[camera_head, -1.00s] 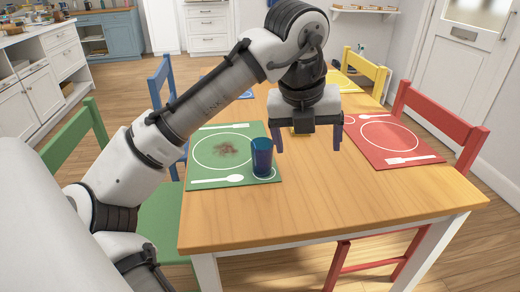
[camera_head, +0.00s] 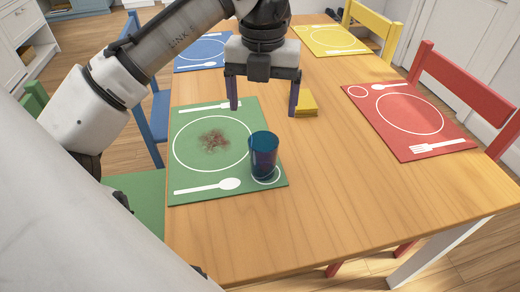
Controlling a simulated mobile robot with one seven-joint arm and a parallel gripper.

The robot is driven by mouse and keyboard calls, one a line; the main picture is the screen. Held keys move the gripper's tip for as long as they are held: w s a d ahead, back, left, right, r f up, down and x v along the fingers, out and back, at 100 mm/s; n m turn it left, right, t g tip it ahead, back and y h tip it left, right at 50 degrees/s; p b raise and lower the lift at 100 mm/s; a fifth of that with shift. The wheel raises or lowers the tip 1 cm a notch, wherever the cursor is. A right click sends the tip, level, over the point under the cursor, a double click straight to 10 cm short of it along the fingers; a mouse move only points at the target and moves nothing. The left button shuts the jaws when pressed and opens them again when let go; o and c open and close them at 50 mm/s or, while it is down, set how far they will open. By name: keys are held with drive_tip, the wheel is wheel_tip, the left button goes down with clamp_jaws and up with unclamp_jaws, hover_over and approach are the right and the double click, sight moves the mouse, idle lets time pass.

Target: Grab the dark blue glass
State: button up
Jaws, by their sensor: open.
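The dark blue glass (camera_head: 264,157) stands upright at the right part of the green placemat (camera_head: 184,120), at a small printed circle. It is see-through and looks empty. My gripper (camera_head: 265,107) is open and empty, fingers pointing down. It hangs above and beyond the glass in the picture, and its fingers are apart from the glass. The whole glass is in view.
A brown stain or crumbs (camera_head: 214,140) lie on the green mat. A yellow folded cloth or sponge block (camera_head: 306,103) lies behind the right finger. Red (camera_head: 398,101), blue (camera_head: 190,66) and yellow (camera_head: 315,47) placemats are farther off. The table's front right (camera_head: 370,210) is clear.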

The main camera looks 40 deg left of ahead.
drive_tip(key=b, duration=0.1)
approach(263, 149)
drive_tip(key=s, duration=0.1)
drive_tip(key=s+d+f, duration=0.2)
drive_tip(key=shift+w+a+f+b, duration=0.1)
drive_tip(key=shift+w+f+b, duration=0.05)
drive_tip(key=shift+f, duration=0.75)
drive_tip(key=shift+w+a+f+b, duration=0.1)
drive_tip(key=shift+f+b, duration=0.05)
drive_tip(key=shift+f, duration=0.75)
drive_tip(key=shift+w+f+b, duration=0.15)
drive_tip(key=shift+f, duration=0.75)
drive_tip(key=c, duration=1.2)
